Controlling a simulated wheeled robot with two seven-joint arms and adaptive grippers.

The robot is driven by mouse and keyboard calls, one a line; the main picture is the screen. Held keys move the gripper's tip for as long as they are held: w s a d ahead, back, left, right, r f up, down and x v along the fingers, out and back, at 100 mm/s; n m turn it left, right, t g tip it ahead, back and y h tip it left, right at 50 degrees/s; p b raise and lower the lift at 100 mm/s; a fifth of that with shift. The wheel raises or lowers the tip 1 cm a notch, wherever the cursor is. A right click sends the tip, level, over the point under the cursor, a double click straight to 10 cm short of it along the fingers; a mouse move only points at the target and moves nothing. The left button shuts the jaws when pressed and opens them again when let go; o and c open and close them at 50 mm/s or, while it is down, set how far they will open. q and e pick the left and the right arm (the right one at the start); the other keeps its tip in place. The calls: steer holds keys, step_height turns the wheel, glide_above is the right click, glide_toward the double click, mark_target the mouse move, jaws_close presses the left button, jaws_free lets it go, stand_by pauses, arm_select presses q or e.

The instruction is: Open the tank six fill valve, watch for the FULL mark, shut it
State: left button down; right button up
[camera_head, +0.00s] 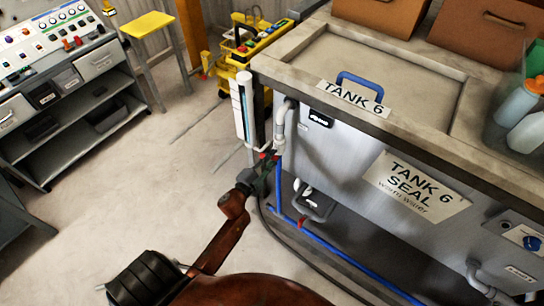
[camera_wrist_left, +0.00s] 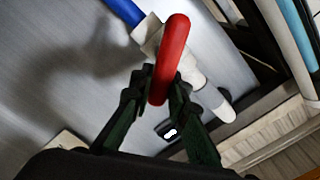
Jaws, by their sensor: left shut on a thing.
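Tank 6 (camera_head: 340,135) is a large grey metal tank with "TANK 6" labels on its lid and front. My left gripper (camera_head: 266,166) is at its near left corner, shut on the red valve handle (camera_wrist_left: 173,50), which stands between the dark fingers (camera_wrist_left: 160,92) in the left wrist view. The fingers hide part of the handle. A white fitting and a blue pipe (camera_wrist_left: 122,9) lie behind the handle. A slim white and blue upright gauge (camera_head: 242,106) stands just above the gripper; I cannot read a FULL mark or level. My right gripper is out of view.
A blue pipe (camera_head: 345,262) runs low along the tank front, with another red handle (camera_head: 302,222) near it. A yellow cart (camera_head: 240,60) and a yellow stool (camera_head: 149,24) stand behind. A control bench (camera_head: 60,75) is at left, with open floor between.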

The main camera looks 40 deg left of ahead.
arm_select(q)
steer(key=m, duration=0.2)
steer(key=f+m+b, duration=0.1)
steer(key=m, duration=0.1)
steer(key=m+b, duration=0.1)
steer(key=m, duration=0.1)
steer(key=shift+d+f, duration=0.2)
steer(key=shift+f, duration=0.05)
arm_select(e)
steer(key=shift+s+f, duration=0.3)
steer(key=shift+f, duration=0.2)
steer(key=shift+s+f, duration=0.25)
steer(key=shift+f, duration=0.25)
arm_select(q)
steer(key=c, duration=1.8)
jaws_free()
steer(key=shift+c, duration=0.2)
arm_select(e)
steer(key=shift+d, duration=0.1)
arm_select(q)
steer(key=s, duration=1.2)
